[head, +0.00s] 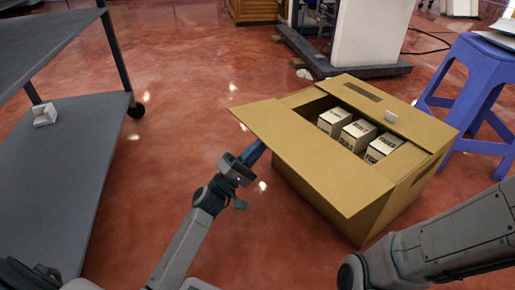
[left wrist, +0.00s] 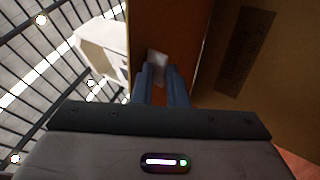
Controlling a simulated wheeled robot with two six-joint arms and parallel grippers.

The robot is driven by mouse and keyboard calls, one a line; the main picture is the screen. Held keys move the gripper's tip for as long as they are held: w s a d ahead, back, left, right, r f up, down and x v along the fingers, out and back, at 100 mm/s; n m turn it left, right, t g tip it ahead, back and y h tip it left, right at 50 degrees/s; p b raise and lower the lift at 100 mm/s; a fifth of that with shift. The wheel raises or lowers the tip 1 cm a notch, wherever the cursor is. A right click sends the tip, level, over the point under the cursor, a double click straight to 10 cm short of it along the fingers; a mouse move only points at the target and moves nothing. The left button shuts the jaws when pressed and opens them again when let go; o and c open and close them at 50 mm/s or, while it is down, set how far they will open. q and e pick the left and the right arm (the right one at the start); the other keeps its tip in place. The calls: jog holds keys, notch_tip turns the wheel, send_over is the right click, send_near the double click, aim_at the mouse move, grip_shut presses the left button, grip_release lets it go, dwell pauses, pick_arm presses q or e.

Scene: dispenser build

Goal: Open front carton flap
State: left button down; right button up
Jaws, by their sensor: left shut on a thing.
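The brown cardboard carton (head: 405,190) stands on the floor, its top partly open, with several small boxes (head: 357,134) inside. Its front flap (head: 305,150) sticks out toward the left, over my left gripper. My left gripper (head: 254,153) is under the flap's outer edge, its blue fingers partly hidden by it. In the left wrist view, the fingers (left wrist: 162,84) are closed around a small white tab (left wrist: 157,66) against a brown cardboard face (left wrist: 182,25). A similar white tab (head: 391,116) sits on the carton's far side. My right gripper is out of view; only its arm shows.
A grey shelf rack (head: 75,150) with a small white item (head: 44,114) stands at the left. A blue stool (head: 480,85) is behind the carton at the right. Open red floor (head: 180,110) lies between rack and carton.

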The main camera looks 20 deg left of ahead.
pick_arm(q)
jog(key=c, duration=1.6)
grip_release()
jog(key=shift+w, duration=0.1)
jog(key=shift+f, duration=0.1)
jog(key=shift+p+v, duration=1.6)
jog(key=shift+v, duration=3.8)
